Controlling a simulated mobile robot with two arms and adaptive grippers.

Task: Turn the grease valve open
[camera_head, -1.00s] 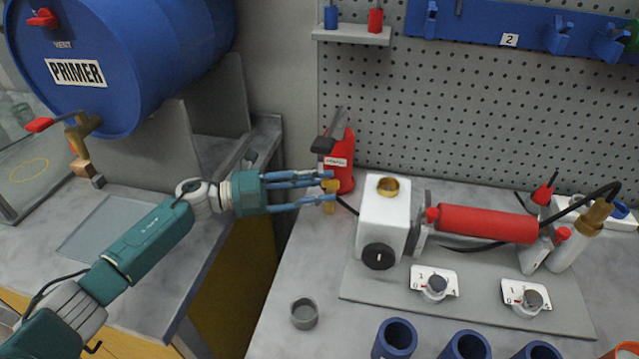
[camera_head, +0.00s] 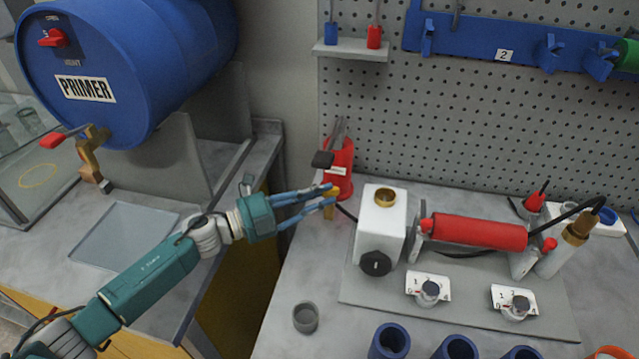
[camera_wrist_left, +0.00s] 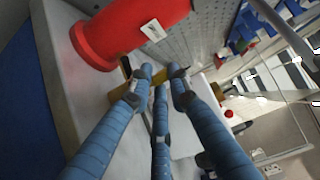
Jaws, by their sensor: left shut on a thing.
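A small brass valve (camera_head: 329,213) stands on the bench in front of the red container, at the left of the white machine block. My left gripper (camera_head: 331,196) reaches it from the left, its blue fingers shut on the brass valve's handle. The left wrist view shows the brass handle (camera_wrist_left: 180,73) between and behind the blue fingertips (camera_wrist_left: 160,88). The fingers hide much of the valve, so how far its handle is turned is unclear. My right gripper is out of view.
A red container (camera_head: 340,160) stands close behind the fingertips. The white machine block (camera_head: 381,230) with a red roller (camera_head: 480,231) is to the right. A grey cup (camera_head: 306,317) is in front. The blue PRIMER drum (camera_head: 130,70) hangs over the left bench.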

